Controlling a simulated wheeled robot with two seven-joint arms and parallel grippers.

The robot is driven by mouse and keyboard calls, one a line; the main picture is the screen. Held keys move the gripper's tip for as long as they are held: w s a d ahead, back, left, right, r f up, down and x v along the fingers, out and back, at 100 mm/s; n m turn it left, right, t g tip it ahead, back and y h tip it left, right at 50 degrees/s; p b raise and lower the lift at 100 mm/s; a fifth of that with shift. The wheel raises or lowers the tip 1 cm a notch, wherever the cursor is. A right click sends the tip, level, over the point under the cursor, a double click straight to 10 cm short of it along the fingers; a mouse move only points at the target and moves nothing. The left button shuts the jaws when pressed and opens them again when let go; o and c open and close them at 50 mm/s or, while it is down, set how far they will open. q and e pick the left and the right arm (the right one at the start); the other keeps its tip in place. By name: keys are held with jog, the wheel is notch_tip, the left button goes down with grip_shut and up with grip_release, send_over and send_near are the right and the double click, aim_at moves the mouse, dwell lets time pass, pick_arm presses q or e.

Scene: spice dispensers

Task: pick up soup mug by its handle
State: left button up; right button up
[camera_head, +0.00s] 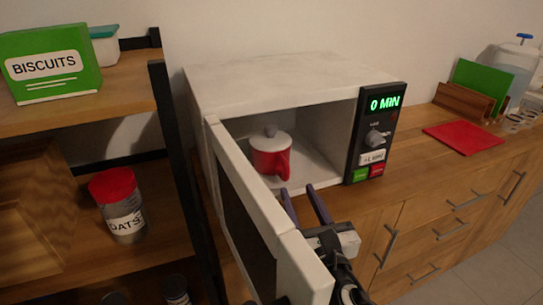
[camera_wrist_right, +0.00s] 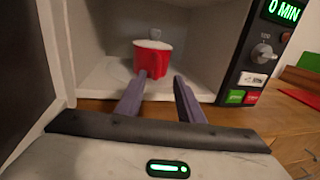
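The soup mug (camera_head: 268,153) is red with a white lid and a grey knob. It stands upright inside the open microwave (camera_head: 275,80). Its red handle (camera_head: 284,164) faces the front, towards my right gripper. My right gripper (camera_head: 302,190) is open and empty at the microwave's opening, in front of the mug and apart from it. In the right wrist view the mug (camera_wrist_right: 152,58) is ahead, beyond the fingertips, with the left finger nearer in line with it. My left gripper is not clearly in view.
The open microwave door (camera_head: 262,215) swings out close to the left of my right arm. The control panel (camera_head: 378,130) reads 0 MIN. A shelf with a biscuits box (camera_head: 50,65) and an oats jar (camera_head: 120,205) stands at left. A red mat (camera_head: 463,137) lies on the right counter.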

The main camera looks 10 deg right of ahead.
aim_at(288, 174)
jog(key=w, duration=0.4)
jog(key=shift+w+a, duration=0.2)
jog(key=w, duration=0.5)
jog(key=shift+a+f+b, duration=0.2)
jog(key=shift+a+b, duration=0.2)
grip_shut()
jog(key=shift+r, duration=0.15)
